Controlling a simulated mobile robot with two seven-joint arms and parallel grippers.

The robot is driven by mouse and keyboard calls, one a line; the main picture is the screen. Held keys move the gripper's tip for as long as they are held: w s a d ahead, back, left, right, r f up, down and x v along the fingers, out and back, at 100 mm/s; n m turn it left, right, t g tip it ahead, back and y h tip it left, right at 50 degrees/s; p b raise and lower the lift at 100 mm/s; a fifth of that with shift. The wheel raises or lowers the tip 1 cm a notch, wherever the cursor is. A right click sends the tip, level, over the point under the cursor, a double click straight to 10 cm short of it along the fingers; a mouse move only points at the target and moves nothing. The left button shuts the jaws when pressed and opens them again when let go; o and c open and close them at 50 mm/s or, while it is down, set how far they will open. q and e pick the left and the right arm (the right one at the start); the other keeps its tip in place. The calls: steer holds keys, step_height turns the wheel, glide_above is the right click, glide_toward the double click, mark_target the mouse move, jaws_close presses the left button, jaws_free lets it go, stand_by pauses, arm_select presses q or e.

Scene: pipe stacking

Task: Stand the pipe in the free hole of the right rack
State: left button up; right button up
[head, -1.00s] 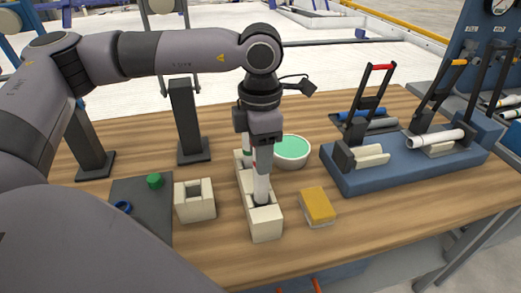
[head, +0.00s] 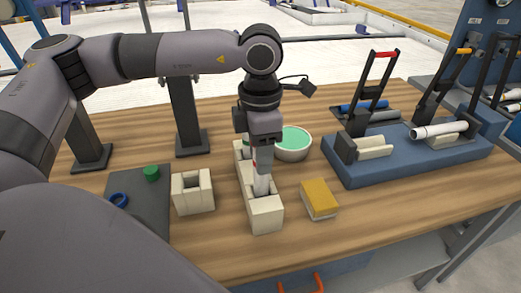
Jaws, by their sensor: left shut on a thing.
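The right rack (head: 265,217) is a long cream block standing on the wooden table, running away from me. My left gripper (head: 262,160) points straight down over it and is shut on a white pipe (head: 262,184). The pipe is upright, with a little red showing beside the fingers. Its lower end is at the opening in the near part of the rack; how deep it sits is hard to tell. The gripper hides part of the rack's middle. A smaller cream rack (head: 193,197) with a square hole stands to the left. My right gripper is not in view.
A bowl with a green inside (head: 293,143) is close behind the gripper. A yellow-topped sponge (head: 319,197) lies right of the rack. A blue fixture (head: 400,164) holding a white pipe (head: 438,130) stands at right. A grey mat (head: 150,203) lies at left.

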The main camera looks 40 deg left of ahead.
arm_select(q)
steer(key=shift+f+b, duration=1.55)
steer(key=shift+f, duration=0.3)
steer(key=o, duration=1.1)
steer(key=shift+r, duration=3.55)
